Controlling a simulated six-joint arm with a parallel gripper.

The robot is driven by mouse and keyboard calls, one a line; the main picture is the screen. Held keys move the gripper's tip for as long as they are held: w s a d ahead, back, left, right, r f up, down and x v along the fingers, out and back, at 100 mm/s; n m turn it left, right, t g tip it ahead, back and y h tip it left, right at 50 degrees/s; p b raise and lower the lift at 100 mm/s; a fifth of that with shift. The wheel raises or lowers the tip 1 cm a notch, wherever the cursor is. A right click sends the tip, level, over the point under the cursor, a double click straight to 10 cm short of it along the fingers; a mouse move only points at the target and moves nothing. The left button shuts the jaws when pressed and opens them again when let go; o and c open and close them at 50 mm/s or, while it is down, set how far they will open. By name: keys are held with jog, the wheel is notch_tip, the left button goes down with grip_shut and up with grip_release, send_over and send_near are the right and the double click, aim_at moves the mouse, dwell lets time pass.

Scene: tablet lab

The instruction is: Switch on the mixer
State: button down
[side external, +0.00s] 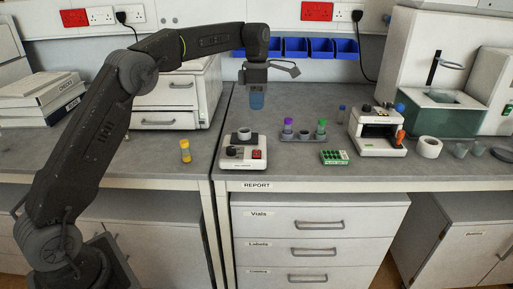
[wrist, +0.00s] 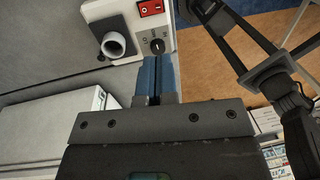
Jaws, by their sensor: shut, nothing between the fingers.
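The mixer (side external: 243,164) is a small white box near the bench's front edge, with a round grey cup holder (side external: 244,134) on top. Its front has a black dial (side external: 231,151) and a red switch (side external: 257,154). In the wrist view the mixer (wrist: 128,15) is at the top, with the cup holder (wrist: 117,42), dial (wrist: 157,45) and red switch (wrist: 151,8) visible. My gripper (side external: 257,108) points down above the bench, apart from the mixer. Its blue fingers (wrist: 157,60) are shut and empty, with their tips just below the dial in the wrist view.
A vial rack (side external: 303,137) with purple- and green-capped vials and a green tray (side external: 334,157) stand right of the mixer. A yellow vial (side external: 185,151) stands left. A larger white device (side external: 378,151) is farther right. Blue bins (side external: 296,48) hang behind.

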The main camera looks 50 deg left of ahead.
aim_at(256, 155)
jog(key=f, duration=0.4)
jog(key=s+f, duration=0.1)
jog(key=f, duration=0.4)
jog(key=d+f, duration=0.1)
jog(key=f, duration=0.4)
jog(key=shift+s+d, duration=0.1)
jog(key=shift+s, duration=0.05)
